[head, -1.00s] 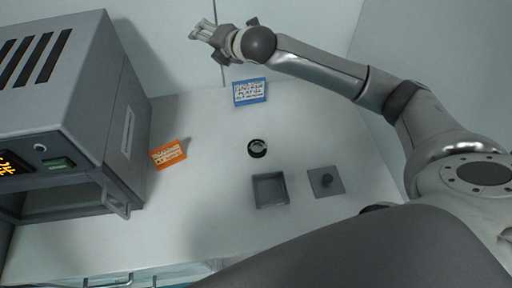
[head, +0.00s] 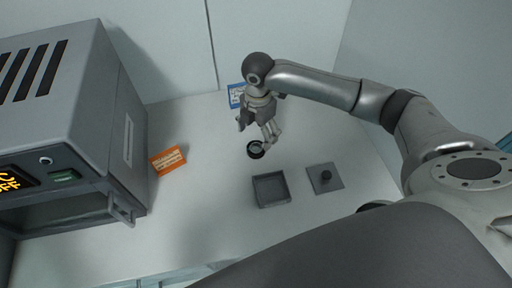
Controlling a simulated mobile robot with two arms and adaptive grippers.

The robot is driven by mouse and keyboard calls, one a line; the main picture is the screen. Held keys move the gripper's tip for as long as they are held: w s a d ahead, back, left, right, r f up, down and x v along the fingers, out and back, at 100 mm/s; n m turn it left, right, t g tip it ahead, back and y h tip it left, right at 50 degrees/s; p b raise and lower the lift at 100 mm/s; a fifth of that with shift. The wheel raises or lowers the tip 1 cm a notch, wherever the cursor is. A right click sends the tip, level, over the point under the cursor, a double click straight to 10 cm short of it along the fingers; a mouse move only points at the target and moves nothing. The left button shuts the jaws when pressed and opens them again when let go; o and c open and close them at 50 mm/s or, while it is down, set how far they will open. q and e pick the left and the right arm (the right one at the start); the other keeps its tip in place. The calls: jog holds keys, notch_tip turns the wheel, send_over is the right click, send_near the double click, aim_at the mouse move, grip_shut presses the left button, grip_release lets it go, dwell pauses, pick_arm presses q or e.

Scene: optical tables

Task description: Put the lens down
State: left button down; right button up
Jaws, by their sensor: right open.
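The lens (head: 255,150) is a small dark-rimmed disc with a pale centre, lying on the white table top (head: 205,205) near its middle. My right gripper (head: 256,134) is open and points down just behind the lens, with its fingers close to the rim. I cannot tell whether a finger touches it. My left gripper is not in view.
An open grey square box (head: 271,204) and a grey square plate with a dark knob (head: 338,183) sit in front of the lens. A blue-edged card (head: 235,96) is partly hidden behind my gripper.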

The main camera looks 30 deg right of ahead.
aim_at(257, 147)
jog(key=f+p, duration=0.1)
jog(key=f, duration=0.1)
jog(key=f+p, duration=0.1)
jog(key=f, duration=0.2)
jog(key=shift+s+a+f, duration=0.15)
jog(key=shift+a+f, duration=0.05)
jog(key=shift+f, duration=0.45)
jog(key=c, duration=1.2)
jog(key=shift+r, duration=0.1)
jog(key=shift+r+b, duration=0.5)
jog(key=shift+r, duration=0.1)
jog(key=shift+r+b, duration=0.4)
jog(key=shift+r, duration=0.25)
jog(key=s+a+r, duration=0.1)
jog(key=s+r, duration=0.2)
jog(key=s, duration=0.1)
jog(key=s+a+r+b, duration=0.1)
jog(key=s+r, duration=0.3)
jog(key=s, duration=0.1)
jog(key=s+a+r+b, duration=0.1)
jog(key=s+r, duration=0.2)
jog(key=s, duration=0.1)
jog(key=shift+s+r, duration=0.25)
jog(key=shift+s, duration=0.05)
